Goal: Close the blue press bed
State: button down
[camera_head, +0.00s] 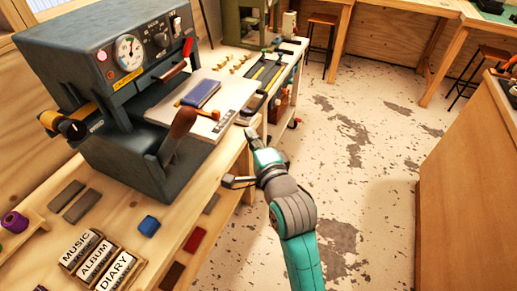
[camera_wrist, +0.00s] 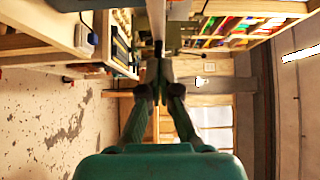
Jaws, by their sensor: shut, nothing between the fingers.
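The press (camera_head: 105,75) is a dark blue-grey machine with a round gauge, on the wooden bench at the left. Its flat pale bed (camera_head: 165,112) sticks out of the front, pulled out to the right. A blue book (camera_head: 201,94) lies on the bed, with a small metal strip of type near the bed's front edge.
Labelled blocks reading MUSIC, ALBUM and DIARY (camera_head: 97,260) and a small blue block (camera_head: 148,226) lie on the bench front. A second bench with tools (camera_head: 262,75) stands behind. A wooden cabinet (camera_head: 468,170) is at the right. The floor between is clear.

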aim_at(206, 119)
jog(key=shift+w+a, duration=0.3)
jog(key=shift+a, duration=0.35)
jog(key=shift+w+a, duration=0.3)
jog(key=shift+a, duration=0.35)
jog(key=shift+w+a, duration=0.3)
jog(key=shift+a, duration=0.35)
jog(key=w+a, duration=0.1)
jog(key=a, duration=0.2)
jog(key=w+a, duration=0.1)
jog(key=a, duration=0.1)
jog(key=w+a, duration=0.1)
jog(key=a, duration=0.2)
jog(key=shift+a, duration=0.3)
jog(key=shift+d, duration=0.1)
